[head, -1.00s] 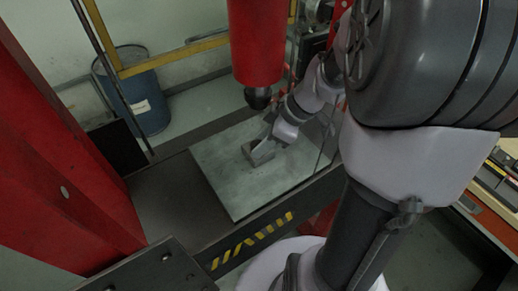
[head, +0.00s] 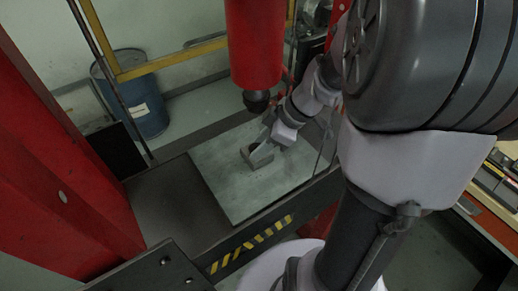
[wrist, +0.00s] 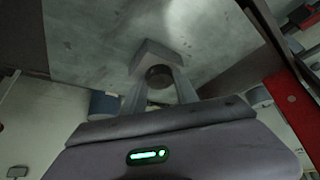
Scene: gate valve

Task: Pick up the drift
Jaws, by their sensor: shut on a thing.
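The drift (wrist: 160,77) shows in the wrist view as a dark round end between the two fingers of my gripper (wrist: 160,92). My gripper is shut on it. Just beyond it is a light grey block-like shape (wrist: 158,48) over the grey plate (wrist: 85,40). In the head view my gripper (head: 264,150) is low over the plate (head: 225,190), next to the small grey block shape. The drift itself cannot be made out there. Whether it is clear of the plate or touching it, I cannot tell.
A red press cylinder with a dark tip (head: 256,100) hangs just above and behind my gripper. A red column (head: 60,150) stands at the left. A blue drum (head: 140,95) is at the back left. The plate is mostly bare on its left and front.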

